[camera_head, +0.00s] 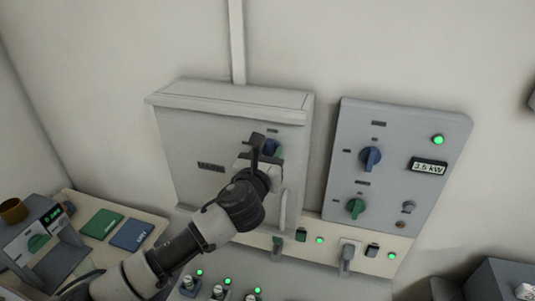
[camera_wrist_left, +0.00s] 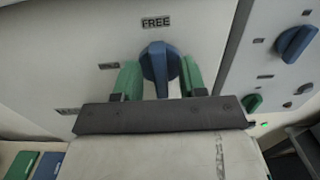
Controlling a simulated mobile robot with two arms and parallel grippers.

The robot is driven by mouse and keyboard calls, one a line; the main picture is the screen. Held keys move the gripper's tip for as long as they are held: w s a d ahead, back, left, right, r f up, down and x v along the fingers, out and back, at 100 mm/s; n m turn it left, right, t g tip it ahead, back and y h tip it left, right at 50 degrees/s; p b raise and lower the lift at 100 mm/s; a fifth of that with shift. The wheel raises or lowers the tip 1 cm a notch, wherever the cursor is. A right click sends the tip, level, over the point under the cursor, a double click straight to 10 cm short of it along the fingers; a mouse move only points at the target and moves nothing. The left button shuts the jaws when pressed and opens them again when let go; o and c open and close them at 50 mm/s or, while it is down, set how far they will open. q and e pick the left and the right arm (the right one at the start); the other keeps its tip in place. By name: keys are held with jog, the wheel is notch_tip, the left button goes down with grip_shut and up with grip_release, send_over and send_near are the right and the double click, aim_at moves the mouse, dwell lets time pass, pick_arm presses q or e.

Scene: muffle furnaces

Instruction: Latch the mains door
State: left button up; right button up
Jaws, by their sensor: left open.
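The mains door is the front of a grey wall cabinet (camera_head: 185,140). A blue knob (camera_wrist_left: 158,62) sits on the door and stands upright, below the label FREE (camera_wrist_left: 156,22). A second label (camera_wrist_left: 108,66) lies to its left, and a third one lower left is partly hidden. My left gripper (camera_wrist_left: 160,78) is open, with one green-padded finger on each side of the knob. I cannot tell whether the pads touch it. In the head view my left gripper (camera_head: 266,150) covers most of the knob. My right gripper is not in view.
Right of the cabinet is a grey panel (camera_head: 390,180) with blue and green knobs and a 3.5 kW display (camera_head: 428,167). Below runs a strip with switches and green lights (camera_head: 320,240). A desk (camera_head: 150,222) with green and blue booklets stands at left.

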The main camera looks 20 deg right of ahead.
pick_arm(q)
grip_shut()
jog(key=shift+n, duration=0.3)
jog(key=n, duration=0.3)
jog(key=shift+w+a+f+n+b, duration=0.1)
jog(key=shift+f+n+b, duration=0.05)
jog(key=shift+n+b, duration=0.2)
jog(key=n+b, duration=0.1)
jog(key=n, duration=0.3)
jog(key=shift+a+n, duration=0.1)
jog(key=shift+n, duration=0.15)
jog(key=n+b, duration=0.1)
jog(key=n, duration=0.3)
jog(key=shift+w+f, duration=0.1)
jog(key=shift+f, duration=0.05)
jog(key=shift+a+f+n+b, duration=0.1)
jog(key=shift+n+b, duration=0.3)
jog(key=shift+n, duration=2.1)
grip_release()
